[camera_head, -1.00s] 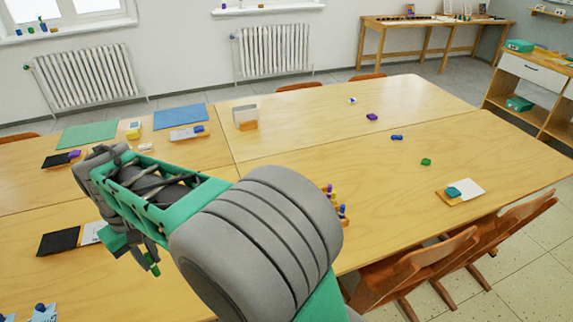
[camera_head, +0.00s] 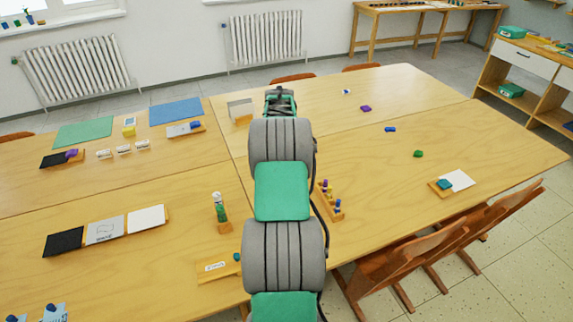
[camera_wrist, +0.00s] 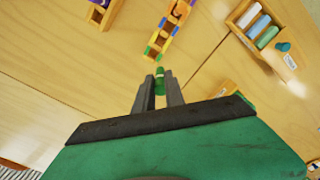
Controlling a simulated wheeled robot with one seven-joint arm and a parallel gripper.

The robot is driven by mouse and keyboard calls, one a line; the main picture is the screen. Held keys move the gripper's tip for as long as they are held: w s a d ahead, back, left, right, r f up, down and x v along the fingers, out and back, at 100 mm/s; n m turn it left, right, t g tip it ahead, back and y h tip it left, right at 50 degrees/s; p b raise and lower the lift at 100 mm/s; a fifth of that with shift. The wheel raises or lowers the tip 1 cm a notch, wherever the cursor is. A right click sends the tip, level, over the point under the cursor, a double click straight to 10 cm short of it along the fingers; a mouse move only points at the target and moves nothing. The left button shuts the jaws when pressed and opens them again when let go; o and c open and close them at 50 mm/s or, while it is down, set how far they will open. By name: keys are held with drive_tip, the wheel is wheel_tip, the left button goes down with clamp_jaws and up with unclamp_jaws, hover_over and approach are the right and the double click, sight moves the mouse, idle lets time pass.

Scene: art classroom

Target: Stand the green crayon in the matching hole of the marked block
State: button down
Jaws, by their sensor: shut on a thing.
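My gripper (camera_wrist: 160,88) is shut on the green crayon (camera_wrist: 160,75) in the wrist view. The crayon's end sticks out just past the fingertips, and the rest is hidden between the fingers. A narrow wooden block (camera_wrist: 157,48) with green, orange and purple marks lies just ahead of the crayon in the picture, with a small gap between them in this view. I cannot tell the height of the crayon above the table.
A wooden tray (camera_wrist: 239,17) with white, blue and green sticks is at the upper right of the wrist view. Another block (camera_wrist: 98,18) is at the upper left. In the head view a rack of small coloured pieces (camera_head: 322,202) stands right beside my arm.

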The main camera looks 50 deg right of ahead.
wheel_tip(320, 180, down, 6)
drive_tip(key=s+d+b, duration=0.1)
drive_tip(key=b, duration=0.2)
drive_tip(key=shift+d+f, duration=0.15)
drive_tip(key=shift+d, duration=0.2)
drive_tip(key=shift+s, duration=0.1)
drive_tip(key=shift+s, duration=0.2)
idle(0.4)
drive_tip(key=shift+f+b, duration=1.05)
drive_tip(key=shift+f, duration=0.35)
idle(2.4)
drive_tip(key=c, duration=1.3)
unclamp_jaws()
drive_tip(key=shift+o, duration=1.1)
